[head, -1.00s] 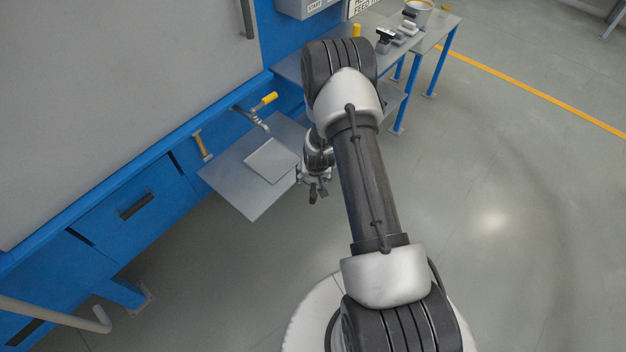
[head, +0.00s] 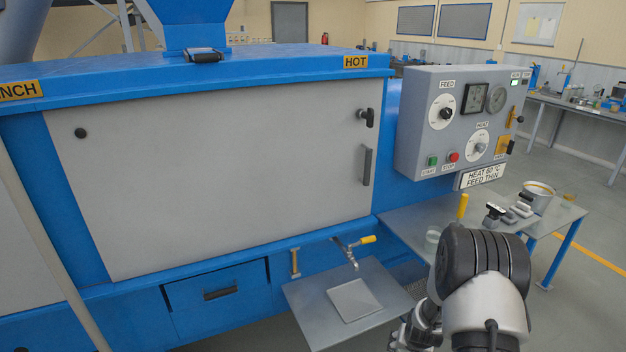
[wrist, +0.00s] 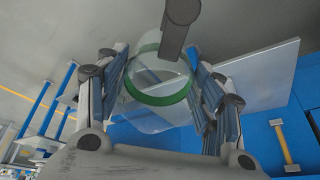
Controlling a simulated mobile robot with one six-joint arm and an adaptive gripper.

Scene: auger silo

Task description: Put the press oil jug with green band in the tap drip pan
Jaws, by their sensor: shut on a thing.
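The press oil jug (wrist: 158,120) is a clear vessel with a green band (wrist: 162,103), between the fingers of my gripper (wrist: 160,90) in the wrist view. The gripper is shut on it. In the head view my gripper (head: 412,335) is low, right of the tray under the tap, partly cut off by the frame edge; the jug cannot be made out there. The tap (head: 350,255) has a yellow handle. Below it a flat light-grey square pan (head: 355,300) lies on a grey shelf (head: 310,298). The shelf also shows in the wrist view (wrist: 270,72).
The blue press body (head: 215,290) with its grey door (head: 220,170) stands behind the shelf. Open floor lies further right.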

